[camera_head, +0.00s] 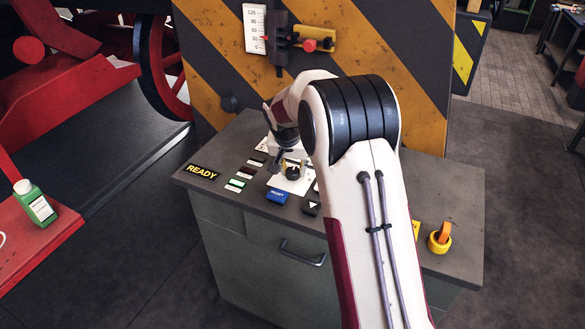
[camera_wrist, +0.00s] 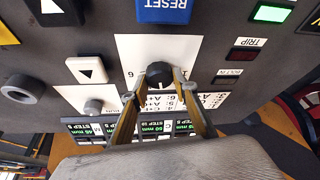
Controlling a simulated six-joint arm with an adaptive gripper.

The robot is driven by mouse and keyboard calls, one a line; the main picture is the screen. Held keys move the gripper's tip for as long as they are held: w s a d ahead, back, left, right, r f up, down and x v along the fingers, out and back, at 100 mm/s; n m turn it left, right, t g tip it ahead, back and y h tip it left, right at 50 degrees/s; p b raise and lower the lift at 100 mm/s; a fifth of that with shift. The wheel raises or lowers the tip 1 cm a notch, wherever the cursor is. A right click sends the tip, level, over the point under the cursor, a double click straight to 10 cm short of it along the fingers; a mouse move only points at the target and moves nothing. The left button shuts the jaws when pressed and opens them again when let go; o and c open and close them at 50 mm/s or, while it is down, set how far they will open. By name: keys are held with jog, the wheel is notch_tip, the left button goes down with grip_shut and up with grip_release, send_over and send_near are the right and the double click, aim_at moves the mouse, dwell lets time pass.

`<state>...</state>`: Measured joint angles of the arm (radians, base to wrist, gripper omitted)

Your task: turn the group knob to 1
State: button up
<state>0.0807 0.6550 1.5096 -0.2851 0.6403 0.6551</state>
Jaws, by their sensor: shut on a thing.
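The group knob (camera_wrist: 160,74) is a black round knob on a white plate (camera_wrist: 128,48) on the console top. In the wrist view the plate appears upside down, with a printed digit beside the knob. My gripper (camera_wrist: 158,85) has a finger on each side of the knob and is shut on it. In the head view my gripper (camera_head: 291,168) is low over the plate, and the arm partly covers the panel. The fingers hide much of the plate's markings, so I cannot tell which number the knob points to.
A blue RESET button (camera_head: 277,196) sits close to the plate. A white arrow button (camera_wrist: 87,70), a smaller grey knob (camera_wrist: 93,106) and a green lit indicator (camera_wrist: 269,14) are nearby. An orange rotary switch (camera_head: 440,236) stands at the console's right. A striped panel (camera_head: 225,75) rises behind.

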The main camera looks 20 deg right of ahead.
jog(key=shift+d+n+t+y, duration=0.15)
jog(key=shift+n+y, duration=0.45)
jog(key=shift+n, duration=1.05)
jog(key=shift+n+t+y, duration=0.25)
jog(key=shift+n+y, duration=0.35)
jog(key=shift+n, duration=1.05)
jog(key=shift+d+n+g+y, duration=0.1)
jog(key=shift+n+y, duration=0.25)
jog(key=shift+n, duration=0.7)
jog(key=shift+a+n+g+y, duration=0.1)
jog(key=shift+n+y, duration=0.3)
jog(key=shift+n, duration=0.6)
jog(key=shift+d+n+g+y, duration=0.1)
jog(key=shift+n+y, duration=0.25)
jog(key=shift+n, duration=0.7)
jog(key=o, duration=1.1)
jog(key=v, duration=0.7)
jog(key=shift+r, duration=0.25)
jog(key=shift+d, duration=0.15)
